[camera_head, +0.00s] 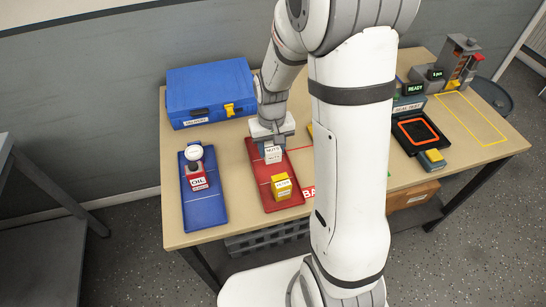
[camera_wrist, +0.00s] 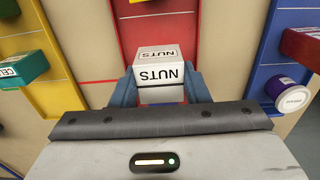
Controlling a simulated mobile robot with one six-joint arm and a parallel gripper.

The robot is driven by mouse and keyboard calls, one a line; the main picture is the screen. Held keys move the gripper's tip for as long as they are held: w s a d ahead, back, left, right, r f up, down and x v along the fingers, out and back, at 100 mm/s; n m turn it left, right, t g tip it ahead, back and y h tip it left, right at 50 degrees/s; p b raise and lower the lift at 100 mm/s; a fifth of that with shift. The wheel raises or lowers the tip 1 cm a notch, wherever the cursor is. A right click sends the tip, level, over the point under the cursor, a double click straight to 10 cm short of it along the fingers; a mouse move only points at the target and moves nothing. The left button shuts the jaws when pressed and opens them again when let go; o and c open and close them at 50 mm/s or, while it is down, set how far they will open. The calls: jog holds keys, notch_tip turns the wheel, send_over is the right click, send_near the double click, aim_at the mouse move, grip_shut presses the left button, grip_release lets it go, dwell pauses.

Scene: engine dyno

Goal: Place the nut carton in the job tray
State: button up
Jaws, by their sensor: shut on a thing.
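The nut carton (camera_head: 273,155) is a small white box marked NUTS. My gripper (camera_head: 272,140) is shut on it, and the carton looks upright over the far half of the red tray (camera_head: 258,161). In the wrist view the carton (camera_wrist: 160,68) sits between the two blue-grey fingers of my gripper (camera_wrist: 160,90), with the red tray (camera_wrist: 140,22) behind it. I cannot tell whether the carton touches the tray. No tray shows a readable job label.
A yellow box (camera_head: 281,186) stands on the red tray's near half. A blue tray (camera_head: 216,209) holds a red OIL container (camera_head: 197,178) and a white-topped one. A blue case (camera_head: 211,91) stands behind. A yellow tray (camera_wrist: 37,40) with a green box (camera_wrist: 22,70) shows in the wrist view.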

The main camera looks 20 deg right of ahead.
aim_at(272, 160)
jog(key=shift+d+f, duration=0.1)
jog(key=shift+f, duration=2.6)
jog(key=shift+f, duration=0.25)
jog(key=o, duration=1.1)
jog(key=shift+r, duration=0.1)
